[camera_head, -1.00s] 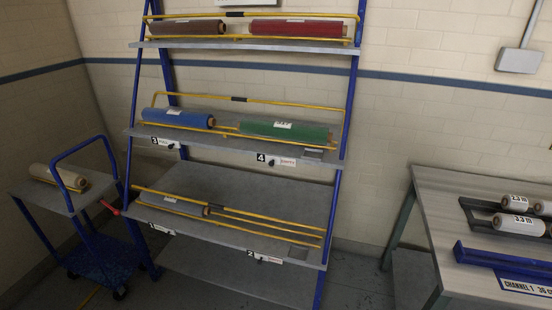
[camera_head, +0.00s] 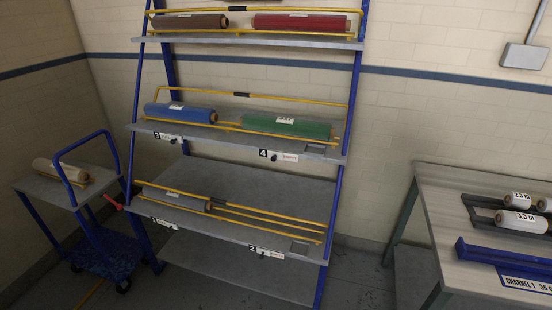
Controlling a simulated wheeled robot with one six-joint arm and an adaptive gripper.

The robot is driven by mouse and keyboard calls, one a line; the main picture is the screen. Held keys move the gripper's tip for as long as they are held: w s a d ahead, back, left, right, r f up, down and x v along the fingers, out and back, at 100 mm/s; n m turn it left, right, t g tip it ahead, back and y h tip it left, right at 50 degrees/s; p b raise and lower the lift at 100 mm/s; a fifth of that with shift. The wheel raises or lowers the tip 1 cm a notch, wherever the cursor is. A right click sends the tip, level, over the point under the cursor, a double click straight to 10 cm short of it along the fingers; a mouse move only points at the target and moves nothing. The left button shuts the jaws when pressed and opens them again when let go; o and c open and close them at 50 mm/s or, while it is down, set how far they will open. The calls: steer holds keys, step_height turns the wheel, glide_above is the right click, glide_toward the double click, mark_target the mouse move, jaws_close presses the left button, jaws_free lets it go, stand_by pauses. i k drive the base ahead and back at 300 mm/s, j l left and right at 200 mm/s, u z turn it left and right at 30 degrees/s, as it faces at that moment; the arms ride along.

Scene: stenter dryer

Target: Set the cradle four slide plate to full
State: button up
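The cradle four slide plate (camera_head: 289,157) is a small plate on the front edge of the rack's middle shelf, right of the black number 4 label (camera_head: 264,154). It is white with red lettering too small to read, and a dark knob sits at its left end. A green roll (camera_head: 288,127) lies in cradle four above it. The number 3 label (camera_head: 157,135) and its plate (camera_head: 172,138) are further left, under a blue roll (camera_head: 181,113). My gripper is not in view.
The rack's lower shelf (camera_head: 262,187) holds a grey roll (camera_head: 176,199). Brown and red rolls lie on the top shelf. A blue trolley (camera_head: 66,190) with a beige roll stands left. A table (camera_head: 448,208) with white rolls stands right.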

mark_target(274, 156)
steer(key=i+j, duration=0.95)
steer(key=i, duration=0.15)
